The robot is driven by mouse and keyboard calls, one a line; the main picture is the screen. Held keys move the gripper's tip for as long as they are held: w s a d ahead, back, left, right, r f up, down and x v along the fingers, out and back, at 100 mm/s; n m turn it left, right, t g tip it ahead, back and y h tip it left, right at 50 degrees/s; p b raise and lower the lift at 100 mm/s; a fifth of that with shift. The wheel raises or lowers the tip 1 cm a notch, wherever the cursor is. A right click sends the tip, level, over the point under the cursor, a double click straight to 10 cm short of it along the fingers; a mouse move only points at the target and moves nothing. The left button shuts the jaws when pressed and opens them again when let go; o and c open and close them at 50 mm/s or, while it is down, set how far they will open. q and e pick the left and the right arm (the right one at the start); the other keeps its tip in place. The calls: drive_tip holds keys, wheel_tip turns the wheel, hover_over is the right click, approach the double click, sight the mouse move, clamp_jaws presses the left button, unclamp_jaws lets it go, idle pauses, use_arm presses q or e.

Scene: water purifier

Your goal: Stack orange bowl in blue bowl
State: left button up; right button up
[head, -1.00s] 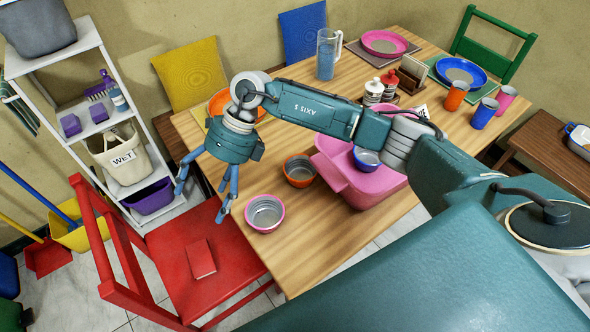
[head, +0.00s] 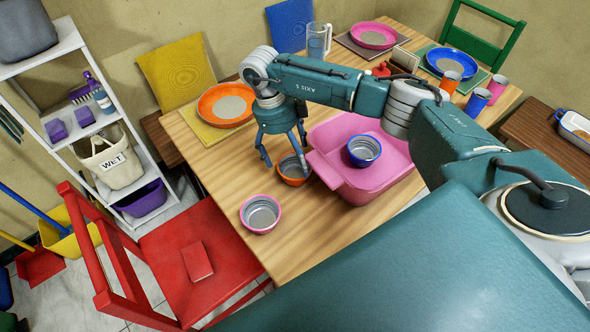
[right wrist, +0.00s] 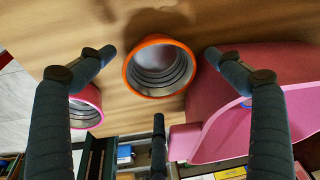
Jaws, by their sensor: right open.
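The orange bowl (head: 292,180) stands upright on the wooden table, beside the pink tub. The blue bowl (head: 364,150) sits in the pink tub (head: 350,192). My right gripper (head: 285,160) is open and points down at the orange bowl, its fingers spread about the rim. In the right wrist view the orange bowl (right wrist: 160,70) is empty and lies between the spread fingers; I cannot tell whether any finger touches it. My left gripper is out of view.
A pink bowl (head: 261,214) stands near the table's front-left edge, close to the orange bowl. The tub's handle (head: 323,170) is just right of the orange bowl. An orange plate (head: 226,104) lies behind. A red chair (head: 200,250) stands at the left.

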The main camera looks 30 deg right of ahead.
sight(295, 175)
drive_tip(key=x, duration=0.3)
drive_tip(key=shift+s+d+f, duration=0.1)
drive_tip(key=shift+f, duration=0.25)
drive_tip(key=c, duration=1.3)
